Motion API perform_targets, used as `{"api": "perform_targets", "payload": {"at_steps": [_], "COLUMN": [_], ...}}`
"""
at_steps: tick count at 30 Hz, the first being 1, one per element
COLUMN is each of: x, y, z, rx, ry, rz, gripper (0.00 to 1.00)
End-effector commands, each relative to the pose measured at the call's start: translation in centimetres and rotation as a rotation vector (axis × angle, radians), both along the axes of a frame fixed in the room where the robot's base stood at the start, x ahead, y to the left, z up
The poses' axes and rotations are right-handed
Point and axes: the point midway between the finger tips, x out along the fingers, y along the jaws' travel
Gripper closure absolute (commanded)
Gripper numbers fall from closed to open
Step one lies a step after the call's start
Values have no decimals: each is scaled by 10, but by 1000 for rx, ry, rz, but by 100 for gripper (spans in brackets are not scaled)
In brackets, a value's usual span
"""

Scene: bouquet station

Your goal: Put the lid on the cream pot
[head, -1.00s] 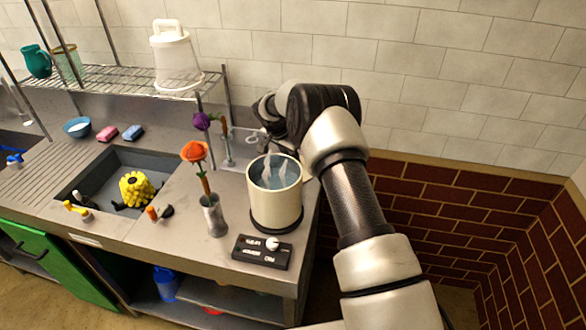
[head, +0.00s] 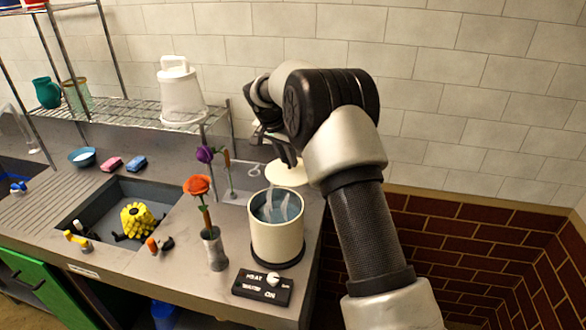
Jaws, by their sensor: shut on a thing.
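The cream pot (head: 277,235) stands upright on a dark round base near the right end of the counter. It is uncovered, and bluish contents with pale wisps show inside. My gripper (head: 290,160) is behind and above the pot, shut on a pale cream lid (head: 287,174). The lid is apart from the pot, just beyond its far rim. The arm hides part of the lid's right side, and the exact grip on it is hard to see.
A black control box (head: 262,287) sits in front of the pot. A metal vase with an orange flower (head: 198,186) stands left of it, and a purple flower (head: 206,154) behind. A sink (head: 105,222) is further left. A wire shelf (head: 150,112) carries a white container (head: 183,95).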

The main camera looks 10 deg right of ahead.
Motion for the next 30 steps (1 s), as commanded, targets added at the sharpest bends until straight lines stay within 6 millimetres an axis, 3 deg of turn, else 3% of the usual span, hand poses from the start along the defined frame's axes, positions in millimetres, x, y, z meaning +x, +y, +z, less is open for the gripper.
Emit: {"api": "perform_targets", "payload": {"at_steps": [1, 4, 9, 15, 21, 30], "x": [-9, -30, -89, -141, -158, -158], "y": [7, 19, 42, 53, 56, 56], "z": [24, 52, 64, 69, 68, 54], "rx": [-1, -2, 0, 5, 7, 7], "ry": [-5, -4, -4, -2, -1, 1], "rz": [22, 67, 172, 248, 271, 272], "gripper": [100, 100, 100, 100, 100, 100]}}
